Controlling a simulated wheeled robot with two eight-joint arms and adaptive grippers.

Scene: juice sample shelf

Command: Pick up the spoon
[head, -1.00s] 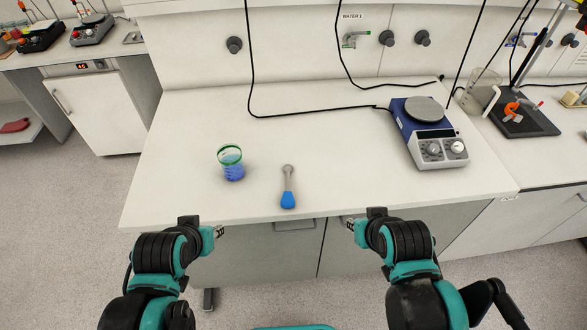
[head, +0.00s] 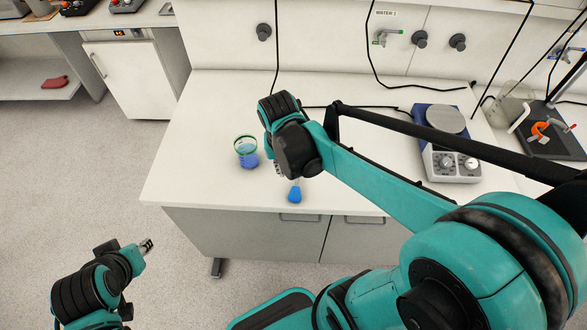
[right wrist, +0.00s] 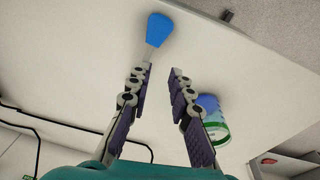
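The spoon (head: 295,194) lies on the white table, its blue end toward the front edge; my right arm hides most of its grey part. In the right wrist view its blue end (right wrist: 158,28) is beyond the fingertips, and its pale shaft runs behind the left-hand finger. My right gripper (right wrist: 160,70) is open with nothing between its fingers, over the spoon. In the head view it is mostly hidden behind the arm. My left gripper (head: 147,246) hangs in front of the table, away from the spoon; its fingers are too small to judge.
A blue-and-white stirrer (head: 450,150) stands at the right. The table's left part (head: 195,150) is clear.

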